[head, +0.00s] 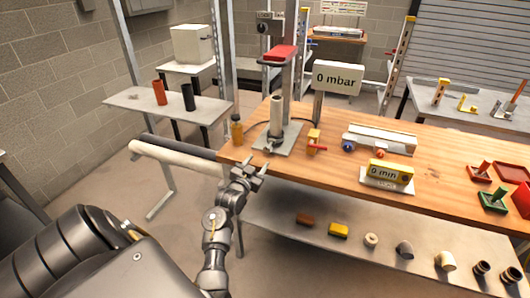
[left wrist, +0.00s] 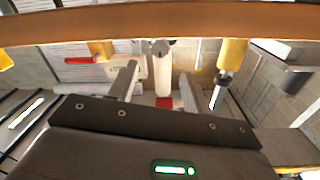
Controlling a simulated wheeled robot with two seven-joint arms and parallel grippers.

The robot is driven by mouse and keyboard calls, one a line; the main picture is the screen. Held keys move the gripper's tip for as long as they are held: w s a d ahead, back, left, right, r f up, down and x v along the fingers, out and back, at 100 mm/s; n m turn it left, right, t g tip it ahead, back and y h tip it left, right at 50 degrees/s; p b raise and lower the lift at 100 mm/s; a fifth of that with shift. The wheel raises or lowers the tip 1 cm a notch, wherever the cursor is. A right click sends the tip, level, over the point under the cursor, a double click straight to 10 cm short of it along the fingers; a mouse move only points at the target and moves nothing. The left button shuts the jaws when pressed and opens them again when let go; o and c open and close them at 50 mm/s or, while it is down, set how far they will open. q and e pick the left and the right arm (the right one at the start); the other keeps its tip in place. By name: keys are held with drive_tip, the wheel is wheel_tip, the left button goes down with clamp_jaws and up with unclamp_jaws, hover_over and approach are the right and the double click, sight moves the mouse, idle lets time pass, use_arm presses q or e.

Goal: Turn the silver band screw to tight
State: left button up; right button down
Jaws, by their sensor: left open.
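A light grey upright cylinder (head: 276,112) stands on a metal base plate (head: 290,140) near the wooden bench's left end. A small silver fitting (head: 269,146) sits low at the cylinder's front; it looks like the band screw, but is too small to read its setting. In the left wrist view the pale cylinder (left wrist: 162,72) shows between my fingers, with a small round silver end (left wrist: 160,47) on it. My left gripper (head: 251,168) is open and empty, in front of and just below the bench edge, apart from the fitting. It also shows in the wrist view (left wrist: 158,74). My right gripper is not in view.
An amber bottle (head: 237,130) stands left of the plate, and a yellow valve with red handle (head: 314,142) right of it. The bench edge (left wrist: 100,22) crosses the wrist view. A sign (head: 338,77) reads 0 mbar. A lower shelf (head: 300,203) holds several small parts.

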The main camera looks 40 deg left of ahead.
sight(267, 150)
use_arm(q)
drive_tip(key=x, duration=0.7)
drive_tip(key=shift+w+a+p, duration=0.1)
drive_tip(key=shift+w+p, duration=0.25)
drive_tip(key=shift+w, duration=0.05)
drive_tip(key=c, duration=1)
